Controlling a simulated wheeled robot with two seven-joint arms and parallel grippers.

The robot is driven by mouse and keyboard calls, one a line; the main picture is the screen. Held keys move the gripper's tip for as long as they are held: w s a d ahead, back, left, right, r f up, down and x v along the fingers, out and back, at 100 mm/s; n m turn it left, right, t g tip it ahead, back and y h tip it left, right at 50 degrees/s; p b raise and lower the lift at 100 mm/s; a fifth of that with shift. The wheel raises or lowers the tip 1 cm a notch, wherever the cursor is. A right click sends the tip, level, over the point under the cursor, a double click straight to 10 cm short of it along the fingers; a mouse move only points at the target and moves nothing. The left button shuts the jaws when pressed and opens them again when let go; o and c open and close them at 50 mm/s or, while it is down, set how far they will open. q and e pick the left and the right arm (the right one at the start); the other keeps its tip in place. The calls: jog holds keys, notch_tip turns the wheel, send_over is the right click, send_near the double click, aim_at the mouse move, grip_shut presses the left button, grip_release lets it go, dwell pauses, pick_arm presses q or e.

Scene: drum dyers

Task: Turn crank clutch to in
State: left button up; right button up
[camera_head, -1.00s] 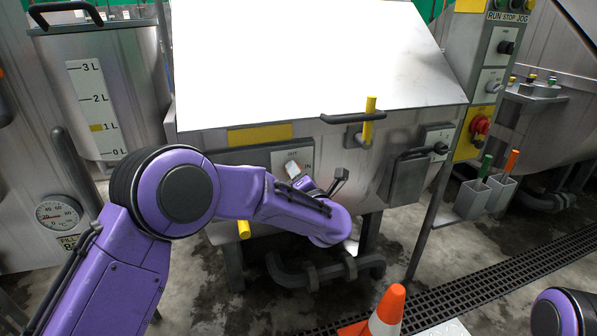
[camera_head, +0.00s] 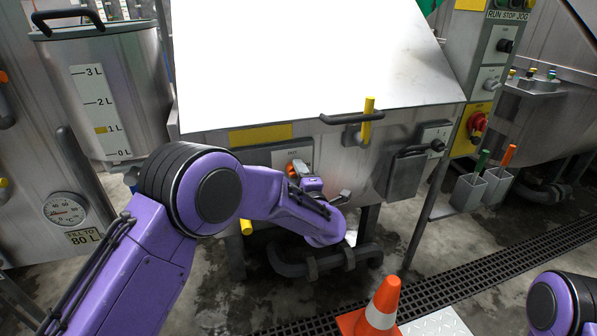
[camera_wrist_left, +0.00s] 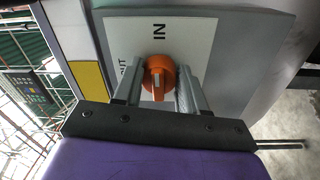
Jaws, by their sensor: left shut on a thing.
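The crank clutch is an orange knob (camera_wrist_left: 159,78) on a white plate (camera_wrist_left: 160,35) marked OUT and IN, seen in the left wrist view. In the head view the knob (camera_head: 297,169) shows small on the front of the steel machine. My left gripper (camera_wrist_left: 158,88) is shut on the knob, one finger on each side of it. In the wrist view a pale mark on the knob points towards the gripper, away from the lettering. In the head view my left gripper (camera_head: 302,176) is partly hidden by its own wrist. My right gripper is out of view.
A yellow-handled crank (camera_head: 367,118) and a grey box (camera_head: 407,176) stick out right of the knob. Pipes (camera_head: 325,262) run below. An orange cone (camera_head: 382,305) stands on the floor. A steel drum (camera_head: 105,90) stands at the left.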

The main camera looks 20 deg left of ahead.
pick_arm(q)
jog(key=shift+m, duration=0.4)
jog(key=shift+r, duration=0.1)
jog(key=o, duration=1.1)
jog(key=shift+w, duration=0.1)
jog(key=shift+c, duration=0.2)
jog(key=v, duration=1)
jog(key=shift+s+d+b, duration=0.2)
jog(key=shift+b, duration=0.1)
